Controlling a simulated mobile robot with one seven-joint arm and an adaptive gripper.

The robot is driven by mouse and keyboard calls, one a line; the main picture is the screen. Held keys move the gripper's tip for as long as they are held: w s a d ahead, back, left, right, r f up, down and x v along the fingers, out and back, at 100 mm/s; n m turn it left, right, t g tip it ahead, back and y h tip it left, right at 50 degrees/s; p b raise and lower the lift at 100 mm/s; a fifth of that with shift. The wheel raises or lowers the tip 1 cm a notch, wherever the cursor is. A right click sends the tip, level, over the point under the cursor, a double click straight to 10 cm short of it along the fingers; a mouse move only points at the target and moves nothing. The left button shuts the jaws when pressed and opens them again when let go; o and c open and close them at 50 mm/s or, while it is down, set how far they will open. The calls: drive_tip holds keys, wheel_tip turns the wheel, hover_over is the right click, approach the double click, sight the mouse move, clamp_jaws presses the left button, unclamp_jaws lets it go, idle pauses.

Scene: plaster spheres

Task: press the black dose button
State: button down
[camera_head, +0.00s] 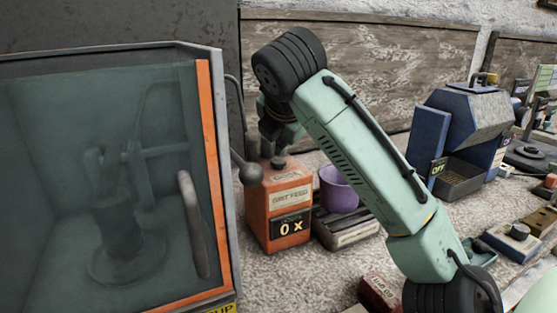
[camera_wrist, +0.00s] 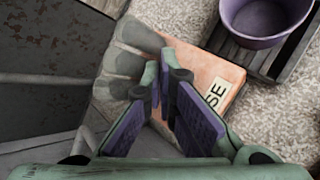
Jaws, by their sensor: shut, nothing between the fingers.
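The orange feed box (camera_head: 277,205) stands beside the glass-fronted cabinet, with a "GRIT FEED" label and a display reading "0 x". The black dose button (camera_head: 279,163) is a small dark knob on its top. My gripper (camera_head: 267,148) points down just above and behind the box top, partly dark against the wall. In the wrist view the box's orange top (camera_wrist: 208,72) carries a label ending in "SE". My shut, empty gripper (camera_wrist: 164,72) has its purple-padded fingers over the box's left part. The button is not clearly visible there; contact cannot be told.
A purple bowl (camera_head: 337,188) sits on a dark slatted tray (camera_head: 345,229) right of the box; the bowl also shows in the wrist view (camera_wrist: 262,38). The cabinet (camera_head: 213,150) with a ball-ended lever (camera_head: 247,172) is close on the left. A blue machine (camera_head: 428,142) stands farther right.

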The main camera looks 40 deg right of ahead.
sight(283, 161)
drive_tip(key=shift+f, duration=0.1)
drive_tip(key=shift+f, duration=0.35)
drive_tip(key=shift+f+b, duration=0.45)
drive_tip(key=shift+f, duration=0.1)
idle(0.8)
idle(0.4)
drive_tip(key=shift+r+p, duration=0.95)
drive_tip(key=shift+r, duration=0.05)
wheel_tip(283, 161, up, 5)
drive_tip(key=p, duration=0.4)
drive_tip(key=shift+f, duration=0.1)
idle(0.6)
